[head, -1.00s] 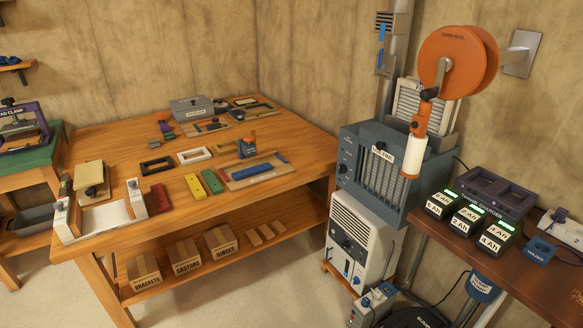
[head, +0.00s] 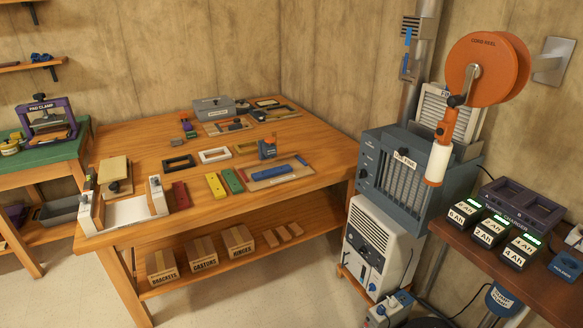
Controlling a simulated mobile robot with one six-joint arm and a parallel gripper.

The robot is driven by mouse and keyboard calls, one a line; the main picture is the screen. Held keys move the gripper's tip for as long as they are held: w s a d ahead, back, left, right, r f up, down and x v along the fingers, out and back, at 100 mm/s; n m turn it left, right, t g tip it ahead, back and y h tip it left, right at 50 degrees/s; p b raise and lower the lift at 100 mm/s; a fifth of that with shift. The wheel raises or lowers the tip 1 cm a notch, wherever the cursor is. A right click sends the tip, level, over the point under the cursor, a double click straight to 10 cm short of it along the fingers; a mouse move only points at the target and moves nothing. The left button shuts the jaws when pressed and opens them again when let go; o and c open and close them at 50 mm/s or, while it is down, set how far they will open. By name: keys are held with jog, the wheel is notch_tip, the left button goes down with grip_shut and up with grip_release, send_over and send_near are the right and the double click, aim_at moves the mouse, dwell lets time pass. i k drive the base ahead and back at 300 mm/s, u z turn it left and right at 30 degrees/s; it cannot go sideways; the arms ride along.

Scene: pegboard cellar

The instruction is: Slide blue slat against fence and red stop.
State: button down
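The blue slat (head: 271,173) lies flat on a tan board (head: 258,186) near the front right of the wooden workbench. A small dark blue piece (head: 301,159) sits at the board's right end. The fence and the red stop are too small to make out, and I cannot tell whether the slat touches either. A dark red slat (head: 181,195), a yellow slat (head: 215,185) and a green slat (head: 232,181) lie left of the board. My gripper is not in view.
A white fixture (head: 122,211) occupies the bench's front left corner.

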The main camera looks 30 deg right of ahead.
aim_at(268, 173)
jog(key=i, duration=0.85)
jog(key=z, duration=0.05)
